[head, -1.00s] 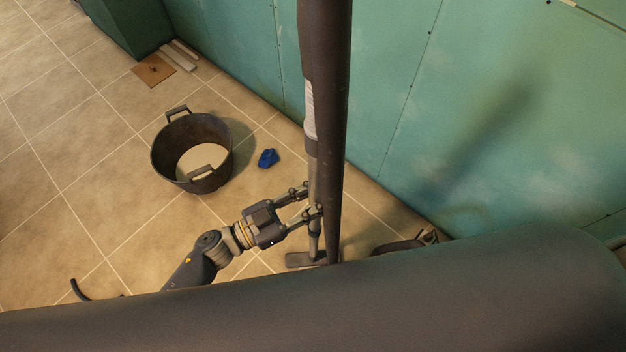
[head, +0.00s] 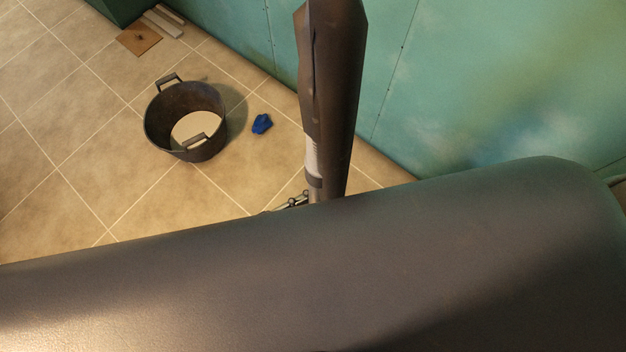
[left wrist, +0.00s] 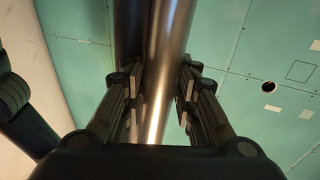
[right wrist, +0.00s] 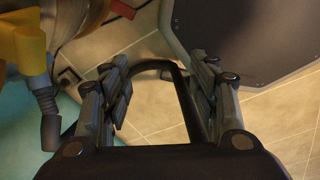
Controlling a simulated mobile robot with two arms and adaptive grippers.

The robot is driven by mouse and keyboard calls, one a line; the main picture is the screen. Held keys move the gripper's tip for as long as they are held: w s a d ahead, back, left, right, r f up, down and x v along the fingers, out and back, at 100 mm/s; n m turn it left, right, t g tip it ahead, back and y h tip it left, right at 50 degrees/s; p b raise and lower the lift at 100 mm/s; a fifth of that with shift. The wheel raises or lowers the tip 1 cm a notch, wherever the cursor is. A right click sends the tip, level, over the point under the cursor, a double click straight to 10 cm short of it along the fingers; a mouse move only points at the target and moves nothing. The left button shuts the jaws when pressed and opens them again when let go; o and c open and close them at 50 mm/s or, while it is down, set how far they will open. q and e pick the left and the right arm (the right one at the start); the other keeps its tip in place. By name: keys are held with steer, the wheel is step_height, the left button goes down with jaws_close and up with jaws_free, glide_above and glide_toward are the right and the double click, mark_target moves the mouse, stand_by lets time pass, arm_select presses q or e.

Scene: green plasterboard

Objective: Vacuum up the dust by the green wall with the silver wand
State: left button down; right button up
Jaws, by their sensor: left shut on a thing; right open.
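The silver wand (left wrist: 168,70) runs between the fingers of my left gripper (left wrist: 158,105), which is shut on it in the left wrist view. In the head view the wand (head: 312,160) stands nearly upright beside a thick dark tube (head: 335,90). There, only the fingertips of my left gripper (head: 292,202) show. The wand's lower end and floor head are hidden. The green wall (head: 445,80) rises behind, with pale smudges on it. I cannot make out dust on the floor. My right gripper (right wrist: 160,100) is open, with a dark bent bar (right wrist: 185,95) showing between its fingers, contact unclear.
A black tub (head: 186,120) with two handles and a blue crumpled thing (head: 262,123) lie on the tiled floor. A brown board (head: 138,38) and pale strips (head: 163,20) lie at the back. The right wrist view shows a yellow part (right wrist: 25,50) and a dark panel (right wrist: 240,40).

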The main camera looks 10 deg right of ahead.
arm_select(q)
steer(key=s+p, duration=0.1)
steer(key=s, duration=0.7)
steer(key=shift+a+r, duration=0.15)
steer(key=shift+a, duration=0.05)
